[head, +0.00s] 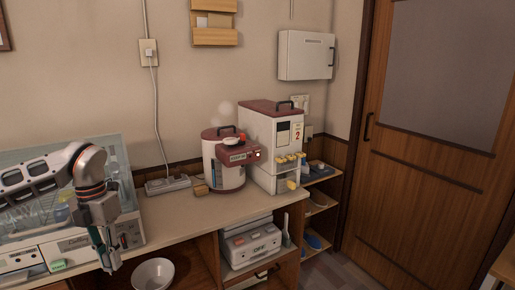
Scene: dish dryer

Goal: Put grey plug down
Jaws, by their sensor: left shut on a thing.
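My left gripper (108,260) hangs at the lower left, pointing down at the front edge of the counter (190,218), in front of the dish dryer (75,248). Its fingers are shut on the grey plug, which is too small and too covered by the fingers to make out clearly. A white power strip (168,184) lies at the back of the counter against the wall, to the right of the gripper and apart from it. My right gripper is not in view.
A rice cooker-like pot (222,172) and a tall white dispenser (262,148) stand right of the strip. A white bowl (153,274) is below the counter edge. The counter's middle front is clear.

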